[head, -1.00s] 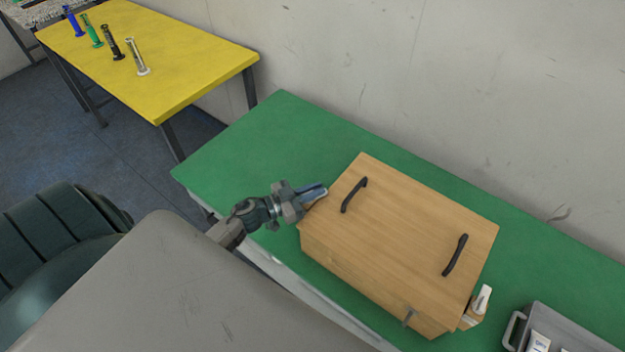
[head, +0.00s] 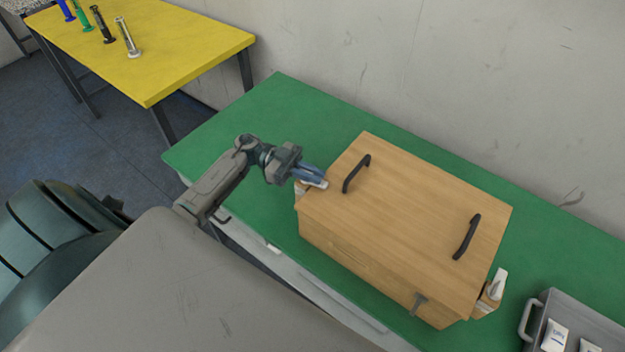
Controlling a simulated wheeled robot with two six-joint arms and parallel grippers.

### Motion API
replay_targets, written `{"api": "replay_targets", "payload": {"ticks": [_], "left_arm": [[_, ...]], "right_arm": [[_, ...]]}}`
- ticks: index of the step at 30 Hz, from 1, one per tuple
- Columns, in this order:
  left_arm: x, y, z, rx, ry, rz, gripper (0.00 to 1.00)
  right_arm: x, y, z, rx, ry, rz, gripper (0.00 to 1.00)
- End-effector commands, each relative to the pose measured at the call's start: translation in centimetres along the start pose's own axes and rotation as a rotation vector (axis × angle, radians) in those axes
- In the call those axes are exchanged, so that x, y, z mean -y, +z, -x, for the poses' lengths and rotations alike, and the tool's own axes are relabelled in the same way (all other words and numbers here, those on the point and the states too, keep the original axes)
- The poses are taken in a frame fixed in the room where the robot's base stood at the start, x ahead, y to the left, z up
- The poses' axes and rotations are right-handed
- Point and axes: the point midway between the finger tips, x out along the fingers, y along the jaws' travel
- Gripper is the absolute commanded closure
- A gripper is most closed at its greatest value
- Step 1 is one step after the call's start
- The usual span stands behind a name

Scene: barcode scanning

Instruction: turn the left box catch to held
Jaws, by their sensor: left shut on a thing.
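A wooden box (head: 400,212) with a closed lid and two black handles stands on the green table. My left gripper (head: 312,177) is at the box's left side, shut on the left box catch (head: 317,184), a small pale piece mostly covered by the fingers. How far the catch is turned cannot be made out. The right box catch (head: 499,284) is a white lever on a wooden block at the box's right end, standing up. A small metal clasp (head: 419,302) is on the box's front. My right gripper is not in view.
A grey tray (head: 532,318) with white packets stands right of the box. The green table (head: 240,135) is clear behind and left of the box. A yellow table (head: 180,50) with several coloured cylinders on stands is at the back left.

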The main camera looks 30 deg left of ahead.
Motion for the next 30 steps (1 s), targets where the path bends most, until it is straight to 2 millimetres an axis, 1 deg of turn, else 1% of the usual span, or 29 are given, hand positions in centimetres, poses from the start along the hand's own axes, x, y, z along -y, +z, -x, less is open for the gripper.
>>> {"api": "replay_targets", "payload": {"ticks": [1,9,15,28,29,30], "left_arm": [[0.1,0.4,0.0,-0.001,0.030,-0.005,1.00],[-0.2,0.2,0.0,-0.001,0.157,-0.002,1.00],[-0.3,0.0,0.0,-0.001,0.198,-0.001,1.00],[-0.4,-0.1,0.0,-0.002,0.207,-0.001,1.00],[-0.4,-0.1,0.0,-0.002,0.207,-0.001,0.87],[-0.4,-0.1,0.0,-0.002,0.207,-0.001,0.79]], "right_arm": [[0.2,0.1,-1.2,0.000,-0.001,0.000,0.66],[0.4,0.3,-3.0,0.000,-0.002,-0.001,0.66],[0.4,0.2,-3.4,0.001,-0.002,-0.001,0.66],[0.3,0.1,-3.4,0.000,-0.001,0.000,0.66],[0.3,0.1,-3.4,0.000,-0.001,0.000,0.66],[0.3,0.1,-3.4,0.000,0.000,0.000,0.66]]}}
